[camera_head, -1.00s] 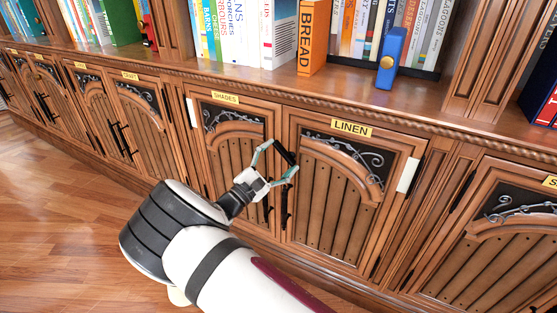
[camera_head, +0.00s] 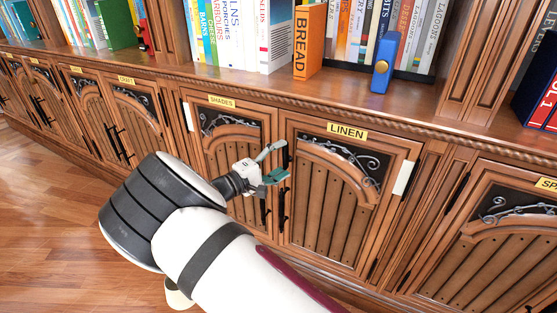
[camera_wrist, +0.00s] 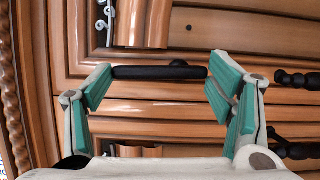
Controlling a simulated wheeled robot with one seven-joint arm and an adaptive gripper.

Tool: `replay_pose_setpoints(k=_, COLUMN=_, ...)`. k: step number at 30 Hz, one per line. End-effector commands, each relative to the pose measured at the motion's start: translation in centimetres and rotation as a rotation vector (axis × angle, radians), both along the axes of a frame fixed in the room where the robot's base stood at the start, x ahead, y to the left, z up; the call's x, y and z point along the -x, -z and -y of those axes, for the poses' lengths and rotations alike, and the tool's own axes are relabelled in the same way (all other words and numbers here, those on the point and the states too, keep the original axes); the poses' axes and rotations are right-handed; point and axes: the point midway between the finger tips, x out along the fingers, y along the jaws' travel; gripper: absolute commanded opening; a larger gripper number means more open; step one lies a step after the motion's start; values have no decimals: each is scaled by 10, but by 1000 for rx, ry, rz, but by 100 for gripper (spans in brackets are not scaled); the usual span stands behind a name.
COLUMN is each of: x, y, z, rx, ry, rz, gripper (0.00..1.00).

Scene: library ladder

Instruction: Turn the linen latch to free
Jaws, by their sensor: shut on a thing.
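The linen latch (camera_head: 286,156) is a short black bar at the upper left edge of the door under the yellow LINEN label (camera_head: 347,131). It stands about upright along the gap between the two doors. My gripper (camera_head: 276,163) is in front of it, with one finger near its upper end and one near its lower end. In the wrist view the latch (camera_wrist: 160,73) lies level between the green pads of my gripper (camera_wrist: 160,88). The pads appear to touch its two ends. A small round pivot shows at its middle. The linen door (camera_head: 327,205) looks shut.
Black pull handles hang below the latch on the linen door (camera_head: 282,205) and the shades door (camera_head: 263,207). The shelf ledge (camera_head: 340,96) juts out above, with books and a blue block (camera_head: 385,62) on it. Wood floor (camera_head: 60,200) is open at the left.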

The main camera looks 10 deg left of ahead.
Motion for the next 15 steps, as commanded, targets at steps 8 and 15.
replay_pose_setpoints(k=8, x=0, y=0, z=1, rx=-48, ry=-1, rz=18, gripper=47)
replay_pose_setpoints(k=15, x=0, y=0, z=1, rx=-53, ry=-1, rz=19, gripper=47)
